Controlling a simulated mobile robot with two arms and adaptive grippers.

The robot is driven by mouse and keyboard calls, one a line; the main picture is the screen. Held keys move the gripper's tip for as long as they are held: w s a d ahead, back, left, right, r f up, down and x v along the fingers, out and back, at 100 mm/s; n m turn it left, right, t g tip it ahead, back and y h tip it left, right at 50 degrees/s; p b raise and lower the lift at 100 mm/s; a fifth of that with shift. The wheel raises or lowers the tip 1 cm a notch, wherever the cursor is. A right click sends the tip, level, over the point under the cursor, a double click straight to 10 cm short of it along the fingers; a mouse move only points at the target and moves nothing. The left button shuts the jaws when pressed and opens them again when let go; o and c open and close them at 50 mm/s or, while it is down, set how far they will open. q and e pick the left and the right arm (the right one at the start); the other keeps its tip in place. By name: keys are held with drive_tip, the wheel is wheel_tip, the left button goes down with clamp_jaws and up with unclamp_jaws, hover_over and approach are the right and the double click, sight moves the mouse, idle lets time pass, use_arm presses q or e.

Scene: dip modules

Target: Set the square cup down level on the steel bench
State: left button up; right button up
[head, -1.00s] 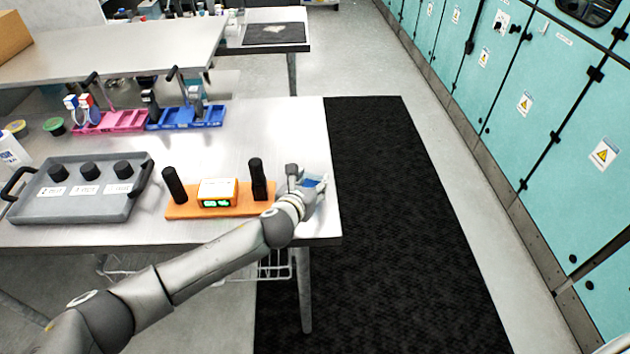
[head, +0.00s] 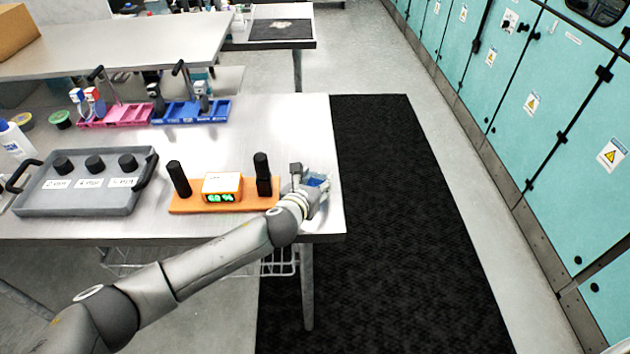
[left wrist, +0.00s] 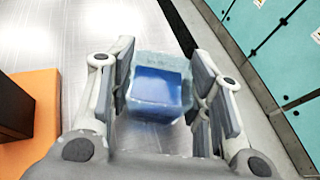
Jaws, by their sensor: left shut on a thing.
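The square cup (left wrist: 158,88) is clear with blue liquid inside. In the left wrist view it sits between the two fingers of my left gripper (left wrist: 163,95), which is shut on it. In the head view the cup (head: 318,183) shows only in part, behind the gripper (head: 308,185), near the right end of the steel bench (head: 285,125). I cannot tell whether its base touches the bench. My right gripper is not in view.
A grey tray (head: 85,205) with black knobs lies farther left. Pink (head: 118,115) and blue (head: 190,112) racks stand behind. The bench's right edge is close.

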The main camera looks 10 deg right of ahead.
use_arm(q)
drive_tip(key=o, duration=1)
drive_tip(key=shift+f, duration=0.1)
drive_tip(key=shift+s, duration=0.1)
drive_tip(key=v, duration=1.2)
